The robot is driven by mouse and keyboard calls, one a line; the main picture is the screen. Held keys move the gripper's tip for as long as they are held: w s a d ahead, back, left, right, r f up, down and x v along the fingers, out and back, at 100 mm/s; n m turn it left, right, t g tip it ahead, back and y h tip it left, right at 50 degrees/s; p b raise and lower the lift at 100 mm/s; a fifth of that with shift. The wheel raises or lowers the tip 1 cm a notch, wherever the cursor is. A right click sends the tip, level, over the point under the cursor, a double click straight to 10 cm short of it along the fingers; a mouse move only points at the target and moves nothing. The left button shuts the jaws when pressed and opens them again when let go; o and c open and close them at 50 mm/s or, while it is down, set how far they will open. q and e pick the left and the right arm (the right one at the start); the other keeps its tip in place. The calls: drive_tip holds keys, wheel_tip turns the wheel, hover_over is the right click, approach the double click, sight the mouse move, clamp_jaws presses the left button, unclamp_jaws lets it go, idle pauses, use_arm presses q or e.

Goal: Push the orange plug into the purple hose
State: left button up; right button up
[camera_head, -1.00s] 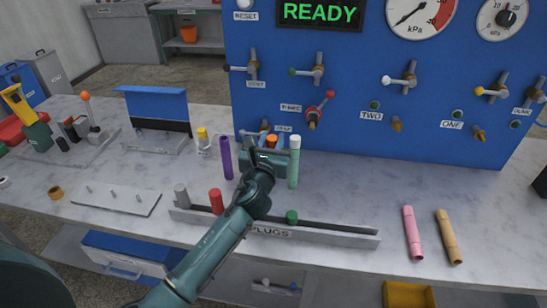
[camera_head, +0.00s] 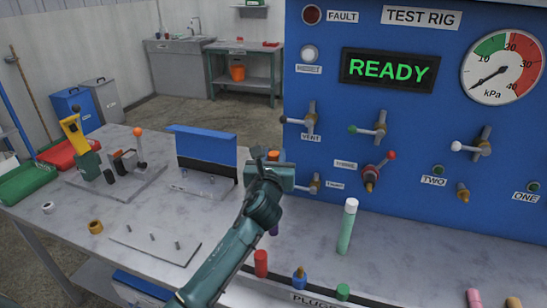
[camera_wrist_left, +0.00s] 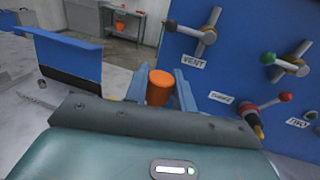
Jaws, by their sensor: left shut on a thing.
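My left gripper (camera_head: 275,166) is shut on the orange plug (camera_head: 273,155) and holds it above the table. In the left wrist view the orange plug (camera_wrist_left: 160,87) stands upright between the blue fingers (camera_wrist_left: 160,90). The purple hose (camera_head: 274,231) shows only as a small piece beside my left wrist, below the gripper in the head view. My arm hides the rest of it, and the wrist view does not show it. The plug and hose look apart. My right gripper is not in view.
The blue test rig (camera_head: 400,150), with valves, is behind. A blue upright panel (camera_head: 205,150) stands left.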

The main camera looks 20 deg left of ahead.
use_arm(q)
drive_tip(key=shift+f+b, duration=0.35)
drive_tip(key=shift+f, duration=0.05)
wheel_tip(320, 180, down, 3)
drive_tip(key=shift+f+b, duration=0.2)
drive_tip(key=shift+b, duration=0.95)
drive_tip(key=shift+f+b, duration=0.45)
drive_tip(key=shift+f, duration=0.35)
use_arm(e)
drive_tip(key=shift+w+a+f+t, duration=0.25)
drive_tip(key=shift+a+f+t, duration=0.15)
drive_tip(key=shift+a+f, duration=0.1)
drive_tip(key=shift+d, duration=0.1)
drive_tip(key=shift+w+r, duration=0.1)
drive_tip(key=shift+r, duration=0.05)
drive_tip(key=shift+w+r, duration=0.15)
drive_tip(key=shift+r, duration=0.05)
use_arm(q)
drive_tip(key=shift+p, duration=0.5)
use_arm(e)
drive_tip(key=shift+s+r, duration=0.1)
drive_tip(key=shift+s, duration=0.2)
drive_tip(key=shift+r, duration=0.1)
